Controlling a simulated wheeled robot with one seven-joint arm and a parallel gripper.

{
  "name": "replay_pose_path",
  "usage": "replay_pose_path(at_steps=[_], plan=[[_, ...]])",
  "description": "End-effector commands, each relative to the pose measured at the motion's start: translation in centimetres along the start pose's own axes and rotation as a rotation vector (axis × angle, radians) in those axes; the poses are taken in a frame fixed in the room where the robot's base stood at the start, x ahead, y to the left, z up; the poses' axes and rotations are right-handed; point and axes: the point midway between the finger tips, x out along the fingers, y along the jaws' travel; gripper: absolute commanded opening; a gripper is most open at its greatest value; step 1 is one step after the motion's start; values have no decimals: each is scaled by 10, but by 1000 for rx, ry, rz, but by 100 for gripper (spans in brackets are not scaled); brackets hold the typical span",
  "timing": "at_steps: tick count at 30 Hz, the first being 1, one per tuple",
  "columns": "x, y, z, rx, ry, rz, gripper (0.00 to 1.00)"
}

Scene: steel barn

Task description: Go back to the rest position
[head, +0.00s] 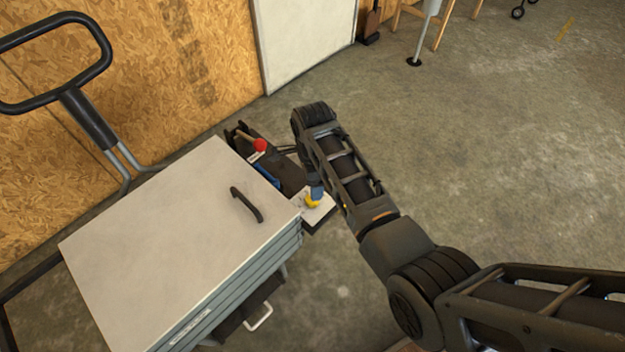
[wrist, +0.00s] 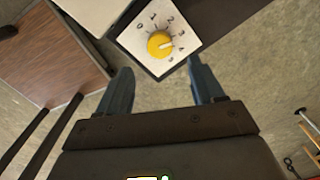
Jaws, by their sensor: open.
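My gripper (wrist: 160,76) is open and empty in the wrist view, its two blue-grey fingers apart. Ahead of the fingertips is a yellow knob (wrist: 160,44) on a white numbered plate (wrist: 147,61); its pointer faces the right side of the scale, though the exact number is hard to read. In the head view my gripper (head: 317,188) hangs down close to the yellow knob (head: 311,203) and partly covers it. I cannot tell from there whether they touch.
A drawer cabinet (head: 165,250) with a black handle (head: 247,204) stands left of my arm. Behind its edge is a dark panel with a red-ball lever (head: 260,145). A wooden wall (head: 140,60) and white door (head: 305,40) lie beyond.

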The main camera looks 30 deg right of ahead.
Motion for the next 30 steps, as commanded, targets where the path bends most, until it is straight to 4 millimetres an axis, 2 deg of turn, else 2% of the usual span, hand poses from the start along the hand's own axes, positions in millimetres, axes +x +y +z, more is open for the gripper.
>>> replay_pose_path(at_steps=[9,14,21,26,30], plan=[[1,1,-1,-3,1,-3,67],[18,16,-15,-66,10,-50,67],[55,71,-55,-322,57,-237,67],[62,114,-77,-513,106,-365,67],[55,154,-90,-679,159,-476,67]])
